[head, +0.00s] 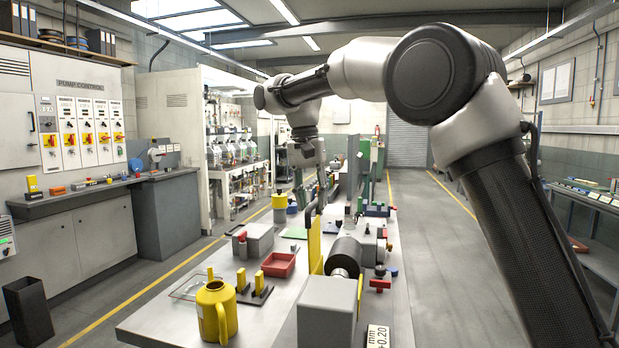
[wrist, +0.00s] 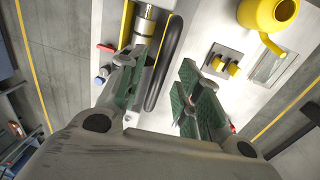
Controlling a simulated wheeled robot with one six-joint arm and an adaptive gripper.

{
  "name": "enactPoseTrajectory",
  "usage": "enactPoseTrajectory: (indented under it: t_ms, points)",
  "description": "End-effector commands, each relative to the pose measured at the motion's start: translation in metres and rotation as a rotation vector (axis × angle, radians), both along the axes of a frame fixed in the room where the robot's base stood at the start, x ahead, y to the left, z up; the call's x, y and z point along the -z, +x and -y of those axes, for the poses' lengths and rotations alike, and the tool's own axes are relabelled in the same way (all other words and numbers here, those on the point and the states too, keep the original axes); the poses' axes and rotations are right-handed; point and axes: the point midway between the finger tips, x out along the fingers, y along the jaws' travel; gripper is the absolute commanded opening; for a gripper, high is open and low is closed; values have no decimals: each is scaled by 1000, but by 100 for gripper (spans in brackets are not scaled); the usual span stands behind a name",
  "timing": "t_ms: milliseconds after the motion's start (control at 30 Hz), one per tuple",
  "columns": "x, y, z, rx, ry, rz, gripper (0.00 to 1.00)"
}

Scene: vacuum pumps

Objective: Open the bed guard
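The bed guard appears to be the upright yellow panel (head: 315,248) beside the grey cylinder of the bench machine; how far it is open I cannot tell. A black bar handle (head: 309,216) rises at its top. In the wrist view the long black handle (wrist: 158,72) runs beside a thin yellow edge (wrist: 165,38). My gripper (head: 321,178) is above the handle, pointing down. In the wrist view my gripper (wrist: 159,64) is spread open, its green-padded fingers on either side of the handle's line, with gaps showing and no grip on it.
A yellow watering can (head: 216,311), a red tray (head: 279,264) and a dark block with yellow pegs (head: 256,292) stand on the bench left of the machine. A grey box (head: 327,312) is at the near end. Clear floor (head: 440,270) lies right of the bench.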

Motion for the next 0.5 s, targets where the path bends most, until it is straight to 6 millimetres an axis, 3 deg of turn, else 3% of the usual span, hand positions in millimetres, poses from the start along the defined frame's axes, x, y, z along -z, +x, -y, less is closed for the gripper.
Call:
enactPoseTrajectory:
  t_ms: [300, 500]
  points:
    - [-71, 3, -9, 0, 3, 2, 34]
    - [-92, 3, -11, -1, 0, -1, 34]
